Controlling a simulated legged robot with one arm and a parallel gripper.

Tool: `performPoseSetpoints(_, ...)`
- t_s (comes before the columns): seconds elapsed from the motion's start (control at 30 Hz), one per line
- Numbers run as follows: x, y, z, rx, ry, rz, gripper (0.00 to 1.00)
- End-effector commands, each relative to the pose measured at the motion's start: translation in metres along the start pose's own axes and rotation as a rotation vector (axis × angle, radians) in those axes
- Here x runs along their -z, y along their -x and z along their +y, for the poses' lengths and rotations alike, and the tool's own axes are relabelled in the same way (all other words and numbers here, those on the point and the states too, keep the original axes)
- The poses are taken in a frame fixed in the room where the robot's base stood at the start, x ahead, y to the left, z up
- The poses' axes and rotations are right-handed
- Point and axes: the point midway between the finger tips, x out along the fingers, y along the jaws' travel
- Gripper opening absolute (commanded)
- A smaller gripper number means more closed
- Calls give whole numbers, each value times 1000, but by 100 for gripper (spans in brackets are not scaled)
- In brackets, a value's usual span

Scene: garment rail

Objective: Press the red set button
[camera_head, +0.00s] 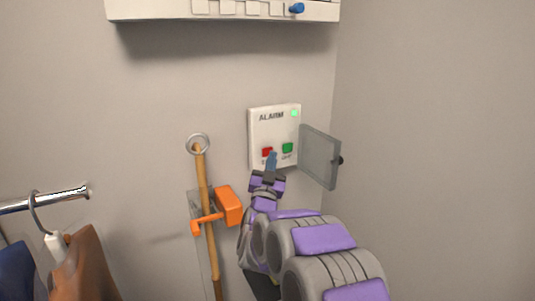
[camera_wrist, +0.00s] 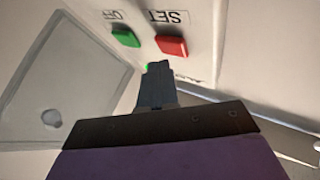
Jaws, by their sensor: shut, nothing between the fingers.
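The white alarm panel (camera_head: 260,126) is on the back wall, with a lit green lamp (camera_head: 294,113) at its top right. The red set button (camera_head: 266,152) sits at its lower left and the green off button (camera_head: 287,147) to its right. In the wrist view the red button (camera_wrist: 171,45) is under the SET label and the green button (camera_wrist: 126,36) by OFF. My gripper (camera_head: 271,157) is shut and empty, its tip just in front of the panel near the red button. In the wrist view the tip (camera_wrist: 158,68) appears just short of the red button; contact cannot be told.
The clear cover (camera_head: 319,157) hangs open on the panel's right side. A wooden pole (camera_head: 203,190) with a ring stands left, by an orange clip (camera_head: 228,206). A rail (camera_head: 50,200) with hanging garments is at far left. A white shelf unit (camera_head: 225,10) is above.

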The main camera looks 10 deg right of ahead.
Motion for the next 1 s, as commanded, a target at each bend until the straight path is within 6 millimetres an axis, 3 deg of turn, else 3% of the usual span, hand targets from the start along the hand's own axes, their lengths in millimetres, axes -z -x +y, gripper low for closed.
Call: performPoseSetpoints(1.0,-2,-6,-3,0,0,0,0)
